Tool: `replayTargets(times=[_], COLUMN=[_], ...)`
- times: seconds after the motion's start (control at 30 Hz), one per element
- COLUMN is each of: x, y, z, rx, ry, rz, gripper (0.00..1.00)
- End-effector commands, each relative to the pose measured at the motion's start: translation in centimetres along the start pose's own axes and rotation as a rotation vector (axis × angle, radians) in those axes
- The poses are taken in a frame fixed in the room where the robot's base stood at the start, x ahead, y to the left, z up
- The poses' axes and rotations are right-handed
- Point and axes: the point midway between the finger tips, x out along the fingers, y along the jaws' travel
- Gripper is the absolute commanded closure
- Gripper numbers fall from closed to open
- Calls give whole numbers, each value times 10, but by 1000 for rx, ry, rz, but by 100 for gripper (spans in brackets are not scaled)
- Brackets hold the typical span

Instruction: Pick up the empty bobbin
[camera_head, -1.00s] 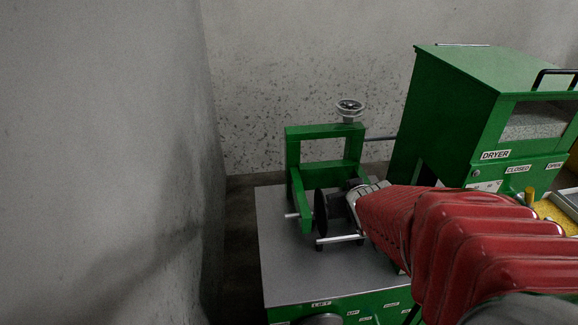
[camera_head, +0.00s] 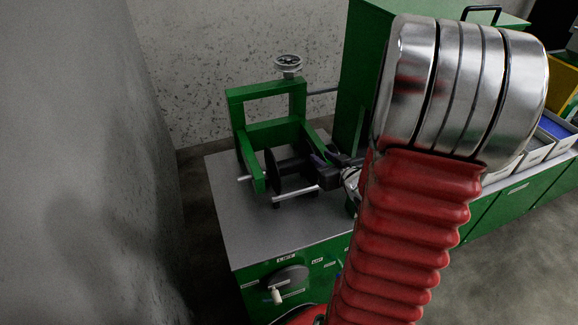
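The bobbin (camera_head: 273,171) is black with a round flange and sits in the green frame (camera_head: 243,138) on the grey table top. A metal rod shows at its left side. My gripper (camera_head: 318,170) is dark and reaches in from the right, at the bobbin's right side. My arm's red sleeve and silver joint hide part of the area behind it. The fingers are small and dark against the bobbin, so I cannot tell whether they are closed on it or only beside it.
A grey wall stands close on the left. A handwheel (camera_head: 288,64) tops the green frame. The green dryer cabinet (camera_head: 359,75) stands behind my arm. A crank handle (camera_head: 284,281) sticks out from the table's front. Trays (camera_head: 556,137) lie at the right.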

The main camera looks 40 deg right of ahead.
Motion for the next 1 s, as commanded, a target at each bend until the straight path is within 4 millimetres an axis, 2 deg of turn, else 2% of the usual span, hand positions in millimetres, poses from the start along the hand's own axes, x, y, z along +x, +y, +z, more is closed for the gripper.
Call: replayTargets(times=[0.27,0.8,1.0], x=[7,70,85], y=[0,-1,-1], z=[0,0,0], rx=[1,-1,-1], ry=[-1,-1,-1], rz=[0,-1,0], gripper=[73,73,73])
